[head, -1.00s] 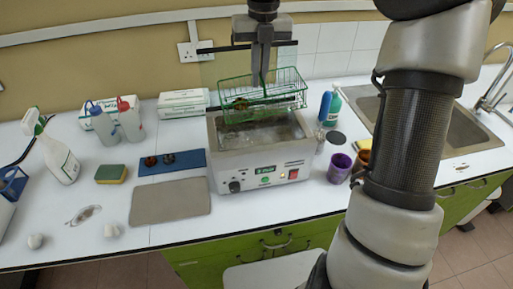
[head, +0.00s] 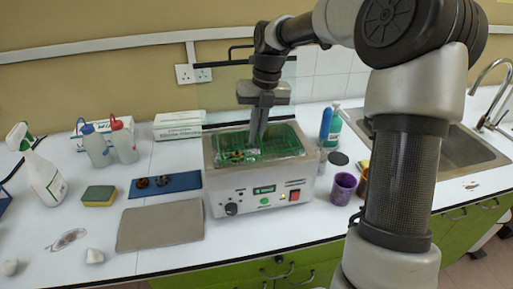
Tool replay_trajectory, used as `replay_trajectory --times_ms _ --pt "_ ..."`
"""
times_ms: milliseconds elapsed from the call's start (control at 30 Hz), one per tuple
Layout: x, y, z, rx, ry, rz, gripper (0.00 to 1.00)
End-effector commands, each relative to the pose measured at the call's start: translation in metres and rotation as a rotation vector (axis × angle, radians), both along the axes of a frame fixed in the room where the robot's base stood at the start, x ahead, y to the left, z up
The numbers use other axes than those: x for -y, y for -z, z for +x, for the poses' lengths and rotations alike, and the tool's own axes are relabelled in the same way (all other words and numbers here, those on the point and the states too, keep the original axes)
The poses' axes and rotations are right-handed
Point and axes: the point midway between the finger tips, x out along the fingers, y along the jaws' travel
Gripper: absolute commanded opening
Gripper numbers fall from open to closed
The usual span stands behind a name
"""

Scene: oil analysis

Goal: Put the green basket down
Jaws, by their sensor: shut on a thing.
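The green wire basket (head: 285,141) sits low in the open top of the grey bath machine (head: 250,192), its upper part showing near the machine's rim. Small brown and orange items (head: 235,156) lie in the basket at its left. My gripper (head: 256,140) points down over the middle of the basket, its fingers shut on a basket part; the exact grip point is hard to see. Whether the basket touches the bath's floor or rim cannot be told.
A grey mat (head: 160,226) and a blue tray (head: 165,185) with two dark round pieces lie left of the machine. A clear raised lid (head: 245,88) stands behind my gripper.

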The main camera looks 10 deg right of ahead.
Motion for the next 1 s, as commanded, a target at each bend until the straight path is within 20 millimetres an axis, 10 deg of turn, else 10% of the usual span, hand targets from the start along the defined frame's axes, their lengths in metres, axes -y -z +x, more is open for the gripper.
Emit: replay_trajectory --times_ms 667,767,1000 --pt "0.0 0.046 0.0 0.001 0.0 0.0 0.0" --pt "0.0 0.047 0.0 0.0 0.0 0.0 0.22" --pt "0.0 0.045 0.0 0.001 0.0 0.0 0.24"
